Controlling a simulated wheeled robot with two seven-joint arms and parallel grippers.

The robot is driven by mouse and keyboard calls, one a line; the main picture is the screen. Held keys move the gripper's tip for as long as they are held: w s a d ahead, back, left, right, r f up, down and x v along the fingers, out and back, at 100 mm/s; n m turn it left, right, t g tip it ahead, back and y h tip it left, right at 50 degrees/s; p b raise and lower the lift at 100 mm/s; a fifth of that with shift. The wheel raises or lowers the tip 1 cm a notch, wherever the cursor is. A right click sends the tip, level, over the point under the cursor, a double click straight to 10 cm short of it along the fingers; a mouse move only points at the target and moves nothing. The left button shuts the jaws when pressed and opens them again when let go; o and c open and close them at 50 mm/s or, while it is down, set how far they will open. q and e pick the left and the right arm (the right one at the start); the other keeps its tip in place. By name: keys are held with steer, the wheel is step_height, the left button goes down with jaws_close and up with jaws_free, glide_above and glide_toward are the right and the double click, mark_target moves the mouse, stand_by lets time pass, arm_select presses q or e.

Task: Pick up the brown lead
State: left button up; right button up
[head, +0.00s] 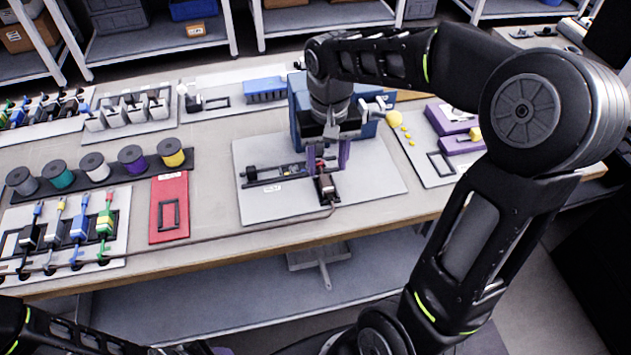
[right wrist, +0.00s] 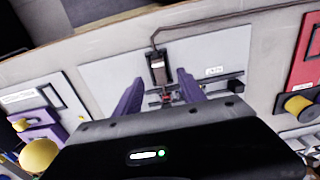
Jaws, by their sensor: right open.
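The brown lead (head: 270,227) is a thin cable along the front of the table. Its right end meets a small dark block (head: 326,188) on the grey board (head: 378,187). In the right wrist view the lead (right wrist: 195,23) bends down to the same block (right wrist: 157,68). My right gripper (head: 327,158) is open, its purple fingers pointing down over the board just behind the block. In the right wrist view the fingers (right wrist: 162,90) stand apart on either side of a small dark and red part; nothing is clearly held. My left gripper is out of view.
A dark tool-like part (head: 262,172) lies on the board, left of my right gripper. A blue box (head: 300,118) stands behind it. A red plate (head: 169,207) and several spools (head: 93,166) are to the left. Purple blocks (head: 455,128) sit at the right.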

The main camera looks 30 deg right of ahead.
mark_target(328, 187)
steer(key=shift+s+d, duration=0.1)
steer(key=shift+d, duration=0.05)
steer(key=shift+f, duration=1.25)
steer(key=shift+f, duration=0.1)
step_height(328, 187, down, 5)
steer(key=shift+f+p, duration=0.1)
steer(key=shift+p, duration=0.2)
steer(key=shift+c, duration=0.4)
jaws_close()
